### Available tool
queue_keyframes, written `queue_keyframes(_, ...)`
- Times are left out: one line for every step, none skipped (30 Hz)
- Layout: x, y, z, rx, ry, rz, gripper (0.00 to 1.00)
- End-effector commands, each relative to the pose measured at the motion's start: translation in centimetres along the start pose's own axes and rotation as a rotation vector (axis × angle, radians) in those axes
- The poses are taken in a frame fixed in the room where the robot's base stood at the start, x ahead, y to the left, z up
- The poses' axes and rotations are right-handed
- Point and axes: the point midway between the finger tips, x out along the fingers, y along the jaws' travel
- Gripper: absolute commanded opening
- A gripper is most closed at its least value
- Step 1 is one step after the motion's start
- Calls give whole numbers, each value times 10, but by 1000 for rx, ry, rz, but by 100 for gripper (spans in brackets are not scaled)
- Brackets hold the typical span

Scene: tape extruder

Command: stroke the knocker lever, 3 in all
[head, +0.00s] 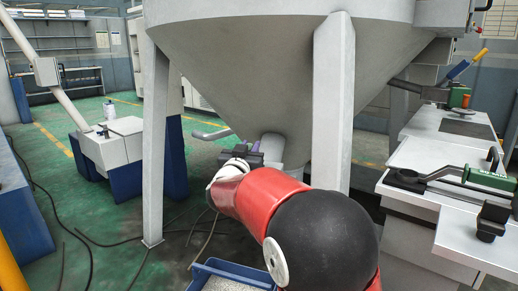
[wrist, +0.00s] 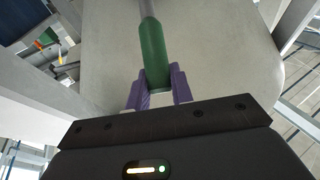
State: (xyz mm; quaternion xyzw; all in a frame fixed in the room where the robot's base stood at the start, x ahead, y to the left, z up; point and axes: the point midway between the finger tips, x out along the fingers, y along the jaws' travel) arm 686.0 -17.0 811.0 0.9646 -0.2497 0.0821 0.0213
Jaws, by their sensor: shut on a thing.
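The knocker lever shows in the wrist view as a grey rod with a green grip (wrist: 153,48), running up in front of the hopper's pale wall. My gripper (wrist: 158,84) has its two purple fingers on either side of the grip's lower end and is shut on it. In the head view my gripper (head: 250,151) is beside the lower cone of the grey hopper (head: 255,75), near its outlet. The green grip is hidden there behind my arm and gripper. A grey bar (head: 208,134) sticks out left of the gripper; I cannot tell if it belongs to the lever.
A hopper leg (head: 332,105) stands close right of my arm, another (head: 150,150) to the left. A blue bin (head: 205,272) with pale contents sits below. Cables (head: 105,243) lie on the green floor. White benches (head: 440,155) with tools stand at the right.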

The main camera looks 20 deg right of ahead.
Motion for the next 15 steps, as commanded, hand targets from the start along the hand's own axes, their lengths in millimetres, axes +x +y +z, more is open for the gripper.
queue_keyframes(4,0,-10,2,7,1,0)
queue_keyframes(7,0,-12,2,7,0,0)
queue_keyframes(10,0,-14,1,6,0,0)
queue_keyframes(12,0,-15,1,6,-1,0)
queue_keyframes(14,-1,-17,1,6,-1,0)
queue_keyframes(17,-1,-19,1,6,-1,0)
queue_keyframes(15,-1,-15,2,6,-2,0)
queue_keyframes(15,-1,-14,2,6,-2,0)
queue_keyframes(14,-1,-14,2,6,-2,0)
queue_keyframes(13,-1,-12,2,5,-2,0)
queue_keyframes(12,-1,-11,2,5,-2,0)
queue_keyframes(11,-1,-9,2,5,-2,0)
queue_keyframes(9,-1,-7,2,4,-2,0)
queue_keyframes(8,-1,-5,2,4,-2,0)
queue_keyframes(5,-1,-2,2,3,-2,0)
